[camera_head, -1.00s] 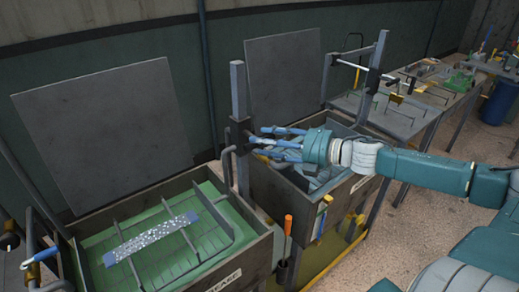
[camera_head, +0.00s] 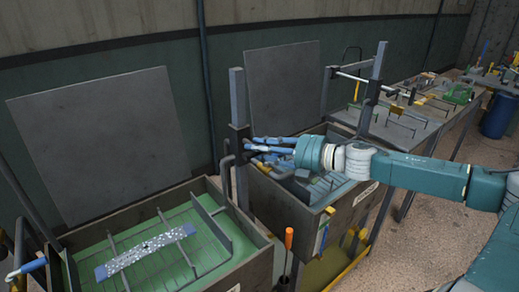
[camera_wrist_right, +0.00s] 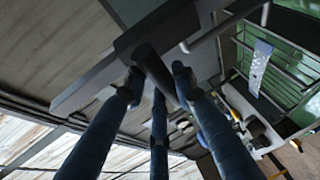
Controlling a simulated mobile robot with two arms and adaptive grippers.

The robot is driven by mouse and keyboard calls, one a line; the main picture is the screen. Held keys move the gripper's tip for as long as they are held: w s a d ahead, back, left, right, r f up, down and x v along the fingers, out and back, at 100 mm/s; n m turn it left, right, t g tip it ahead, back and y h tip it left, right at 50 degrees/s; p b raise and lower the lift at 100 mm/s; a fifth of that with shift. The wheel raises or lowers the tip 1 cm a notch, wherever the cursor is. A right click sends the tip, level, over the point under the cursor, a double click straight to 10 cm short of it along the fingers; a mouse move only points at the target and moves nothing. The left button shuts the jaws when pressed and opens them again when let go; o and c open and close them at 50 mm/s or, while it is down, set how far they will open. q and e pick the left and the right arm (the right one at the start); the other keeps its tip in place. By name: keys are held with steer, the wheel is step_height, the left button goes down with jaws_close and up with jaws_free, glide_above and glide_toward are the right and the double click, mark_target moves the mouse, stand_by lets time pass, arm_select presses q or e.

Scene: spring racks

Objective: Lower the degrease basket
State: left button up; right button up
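The degrease basket (camera_head: 125,228) is a grey wire frame at the green liquid in the left tank, with a speckled, blue-ended strip (camera_head: 147,252) lying across it. The strip also shows in the right wrist view (camera_wrist_right: 260,65). A bent grey arm (camera_head: 225,180) runs from a dark carriage (camera_head: 238,139) on an upright post down towards the basket. My right gripper (camera_head: 249,148) has its blue fingers at the carriage. In the right wrist view its fingertips (camera_wrist_right: 156,82) lie around a dark bar; firm contact is unclear. My left gripper is not in view.
A second tank (camera_head: 350,208) with another basket stands to the right, under my right arm. Grey panels (camera_head: 100,135) stand behind the tanks. An orange-handled tool (camera_head: 289,240) stands between the tanks. A blue-gripped hook (camera_head: 27,267) is at lower left.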

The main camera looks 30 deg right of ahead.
jaws_close()
steer(key=shift+f, duration=0.3)
step_height(320, 180, down, 16)
steer(key=b, duration=0.9)
steer(key=shift+s+a+f+b, duration=0.15)
steer(key=shift+f+b, duration=0.05)
steer(key=shift+b, duration=0.2)
steer(key=o, duration=0.9)
jaws_free()
